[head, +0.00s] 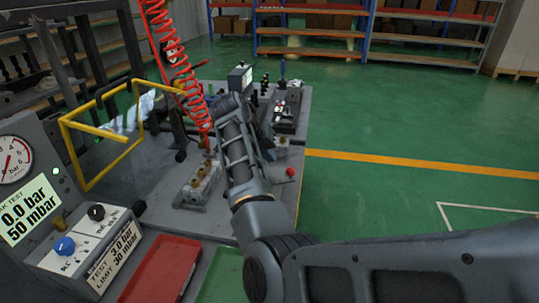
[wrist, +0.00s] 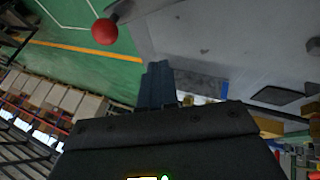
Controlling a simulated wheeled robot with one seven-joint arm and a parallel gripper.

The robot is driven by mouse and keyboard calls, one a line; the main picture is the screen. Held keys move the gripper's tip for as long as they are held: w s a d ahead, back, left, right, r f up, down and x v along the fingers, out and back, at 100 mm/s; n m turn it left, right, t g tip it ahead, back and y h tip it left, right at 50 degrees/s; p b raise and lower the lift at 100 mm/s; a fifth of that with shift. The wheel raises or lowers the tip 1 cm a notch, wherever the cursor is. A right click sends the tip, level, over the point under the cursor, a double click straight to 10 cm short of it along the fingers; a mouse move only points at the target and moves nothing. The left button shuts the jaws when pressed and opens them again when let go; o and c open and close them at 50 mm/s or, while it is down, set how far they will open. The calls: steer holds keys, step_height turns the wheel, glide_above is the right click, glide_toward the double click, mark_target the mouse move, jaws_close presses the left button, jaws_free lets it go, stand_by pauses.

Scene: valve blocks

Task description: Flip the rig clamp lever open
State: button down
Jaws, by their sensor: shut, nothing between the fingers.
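The clamp lever's red ball knob (head: 291,172) shows at the bench's right edge, just right of my arm in the head view. In the head view my arm reaches over the bench and hides the fingertips and most of the clamp. The lever's exact angle cannot be told.
A metal block with brass fittings (head: 198,184) stands left of my arm, under a red coiled hose (head: 172,52). A yellow guard frame (head: 100,132) and gauge panel (head: 18,165) are at left. A red tray (head: 160,272) lies in front. Floor right of the bench is clear.

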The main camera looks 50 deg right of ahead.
steer(key=w+a+r+b, duration=0.1)
steer(key=w+a+r, duration=0.3)
steer(key=r, duration=0.4)
steer(key=shift+w, duration=0.15)
steer(key=shift+r, duration=0.1)
stand_by(0.4)
